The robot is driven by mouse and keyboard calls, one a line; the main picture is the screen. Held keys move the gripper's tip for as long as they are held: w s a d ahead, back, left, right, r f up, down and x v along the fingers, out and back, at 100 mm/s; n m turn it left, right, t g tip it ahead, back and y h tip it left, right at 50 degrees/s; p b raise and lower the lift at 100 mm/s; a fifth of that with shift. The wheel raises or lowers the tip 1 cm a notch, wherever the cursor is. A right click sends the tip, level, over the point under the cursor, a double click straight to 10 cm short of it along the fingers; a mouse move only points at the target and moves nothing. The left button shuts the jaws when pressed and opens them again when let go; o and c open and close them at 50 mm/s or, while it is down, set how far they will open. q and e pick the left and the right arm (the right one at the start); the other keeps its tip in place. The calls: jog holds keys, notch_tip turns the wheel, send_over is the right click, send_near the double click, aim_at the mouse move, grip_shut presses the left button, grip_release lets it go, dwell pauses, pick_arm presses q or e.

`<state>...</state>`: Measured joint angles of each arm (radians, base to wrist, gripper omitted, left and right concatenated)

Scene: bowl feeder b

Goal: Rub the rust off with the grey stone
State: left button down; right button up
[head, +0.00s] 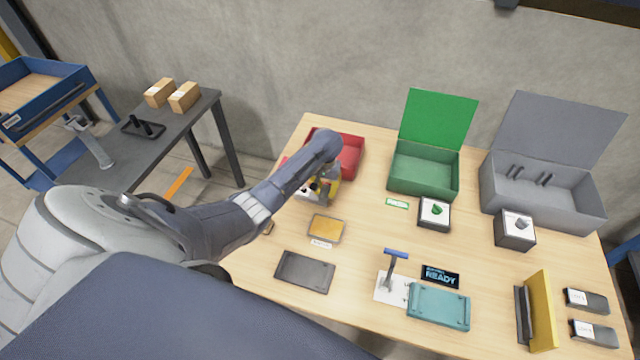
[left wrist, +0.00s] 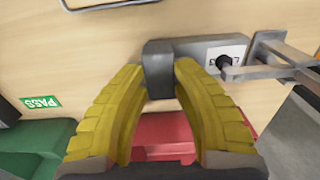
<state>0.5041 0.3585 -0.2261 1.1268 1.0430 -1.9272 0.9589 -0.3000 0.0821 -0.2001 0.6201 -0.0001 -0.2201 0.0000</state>
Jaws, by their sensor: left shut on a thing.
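My left gripper (head: 324,188) is over the back left of the table, in front of the red bin (head: 350,158). In the left wrist view its yellow fingers (left wrist: 160,78) are shut on a grey block (left wrist: 158,62) at their tips. The far side of the block is hidden. Beside it is a white-labelled part with a black knob (left wrist: 223,62); I cannot tell if the two are joined. I cannot make out any rust patch. My right gripper is not in view.
A small tray with a yellow-brown top (head: 326,228) and a dark flat plate (head: 305,272) lie in front of the gripper. Green (head: 425,180) and grey (head: 545,200) open boxes stand at the back right. A teal block (head: 438,306) lies at the front.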

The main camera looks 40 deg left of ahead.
pick_arm(q)
jog(key=shift+w+d, duration=0.2)
jog(key=shift+d, duration=0.25)
jog(key=shift+r, duration=0.15)
jog(key=shift+r, duration=2.95)
jog(key=shift+r, duration=0.1)
jog(key=shift+r, duration=1.4)
